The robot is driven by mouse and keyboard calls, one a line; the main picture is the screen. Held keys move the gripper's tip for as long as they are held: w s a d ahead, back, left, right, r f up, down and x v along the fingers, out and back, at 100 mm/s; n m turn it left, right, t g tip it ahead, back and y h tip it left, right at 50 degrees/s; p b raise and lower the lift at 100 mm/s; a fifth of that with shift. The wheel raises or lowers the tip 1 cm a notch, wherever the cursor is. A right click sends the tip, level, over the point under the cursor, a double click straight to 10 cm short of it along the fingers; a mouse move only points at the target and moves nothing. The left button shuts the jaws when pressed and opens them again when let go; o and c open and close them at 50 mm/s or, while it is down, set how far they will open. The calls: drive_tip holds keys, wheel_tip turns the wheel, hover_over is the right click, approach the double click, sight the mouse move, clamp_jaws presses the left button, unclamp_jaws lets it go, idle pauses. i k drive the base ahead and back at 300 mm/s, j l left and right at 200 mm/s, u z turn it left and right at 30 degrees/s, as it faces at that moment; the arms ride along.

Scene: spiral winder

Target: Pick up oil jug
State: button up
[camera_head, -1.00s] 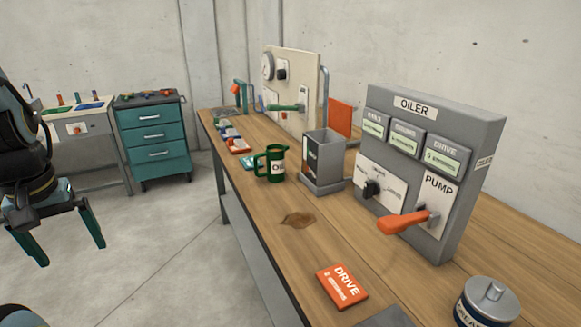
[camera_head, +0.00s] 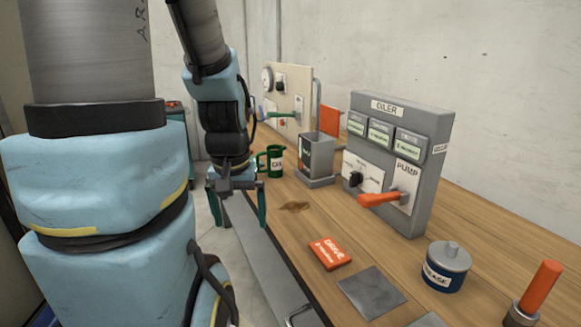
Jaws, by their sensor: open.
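The oil jug (camera_head: 275,160) is a small green jug with a pale label and a handle on its left side. It stands upright on the wooden workbench (camera_head: 335,215), left of a grey open-topped box (camera_head: 318,160). My gripper (camera_head: 238,217) hangs with its two green fingers apart, empty, near the bench's left edge. It is in front of the jug and a little left of it in the picture, not touching it. My arm stands close to the jug's left side but leaves most of it in view.
A grey oiler panel (camera_head: 388,155) with an orange pump lever (camera_head: 378,199) stands right of the box. An orange card (camera_head: 330,253), a grey plate (camera_head: 371,291) and a dark blue tin (camera_head: 446,268) lie nearer. The bench between jug and card is clear except for a stain.

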sight(274, 169)
drive_tip(key=i+j+u, duration=0.1)
drive_tip(key=i, duration=0.3)
drive_tip(key=i+j+u, duration=0.15)
drive_tip(key=i+j, duration=0.15)
drive_tip(key=i, duration=0.15)
drive_tip(key=i+j+u, duration=0.1)
drive_tip(key=i, duration=0.35)
